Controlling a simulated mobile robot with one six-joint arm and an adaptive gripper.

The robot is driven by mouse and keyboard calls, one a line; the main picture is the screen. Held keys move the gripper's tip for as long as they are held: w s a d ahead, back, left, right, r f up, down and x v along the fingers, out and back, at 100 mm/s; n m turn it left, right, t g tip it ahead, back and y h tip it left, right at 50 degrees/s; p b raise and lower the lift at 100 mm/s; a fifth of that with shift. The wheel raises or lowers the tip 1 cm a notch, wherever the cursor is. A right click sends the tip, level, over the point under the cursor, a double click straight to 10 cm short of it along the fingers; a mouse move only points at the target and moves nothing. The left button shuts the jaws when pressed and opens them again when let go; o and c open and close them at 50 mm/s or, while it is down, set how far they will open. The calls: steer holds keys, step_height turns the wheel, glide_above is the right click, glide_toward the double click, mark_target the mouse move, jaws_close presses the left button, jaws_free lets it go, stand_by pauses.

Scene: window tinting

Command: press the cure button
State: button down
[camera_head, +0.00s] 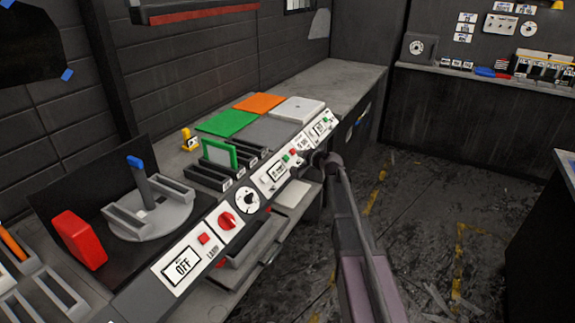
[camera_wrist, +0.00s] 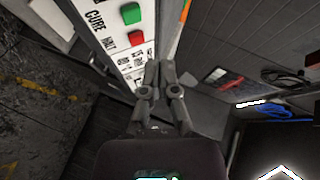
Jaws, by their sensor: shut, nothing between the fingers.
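In the wrist view a white panel (camera_wrist: 115,22) carries the word CURE beside a green button (camera_wrist: 131,13), with a red button (camera_wrist: 136,38) below it. The same small green button (camera_head: 285,158) and red button (camera_head: 292,151) show on the bench's front panel in the head view. My gripper (camera_wrist: 160,66) is shut and empty. Its fingertips appear just below the red button in the wrist view, over the panel's lettering. In the head view my gripper (camera_head: 318,158) is at the bench front, right of the two buttons. I cannot tell whether it touches the panel.
Along the panel to the left are a dial (camera_head: 247,200), a red knob (camera_head: 227,221) and an OFF display (camera_head: 182,266). Behind stand dark slotted racks, one holding a green-framed pane (camera_head: 219,153). Green and orange sheets lie farther back. The floor right of the bench is open.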

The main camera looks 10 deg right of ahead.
mark_target(286, 155)
steer(key=w+d+m+t, duration=0.1)
steer(key=w, duration=0.1)
steer(key=w+d+r+m+t+h, duration=0.1)
steer(key=w+d, duration=0.1)
steer(key=shift+m+b, duration=0.3)
steer(key=shift+a, duration=0.15)
steer(key=shift+w+a+f+b, duration=0.6)
steer(key=shift+a+f+b, duration=0.2)
steer(key=shift+f+b, duration=0.25)
steer(key=shift+w+a+f+b, duration=0.6)
steer(key=shift+a+f+b, duration=0.25)
steer(key=shift+f+b, duration=0.15)
steer(key=shift+w+a+f+b, duration=0.6)
steer(key=shift+a+f+b, duration=0.2)
steer(key=shift+f+b, duration=0.25)
steer(key=shift+w+a+f+b, duration=0.4)
steer(key=shift+a+f+b, duration=0.15)
steer(key=shift+f+b, duration=0.1)
stand_by(0.7)
steer(key=shift+d+r, duration=0.1)
steer(key=shift+r, duration=0.05)
steer(key=shift+s+d+r+p, duration=0.35)
steer(key=shift+d+r+p, duration=0.15)
steer(key=shift+p, duration=0.15)
steer(key=shift+r, duration=0.1)
stand_by(0.5)
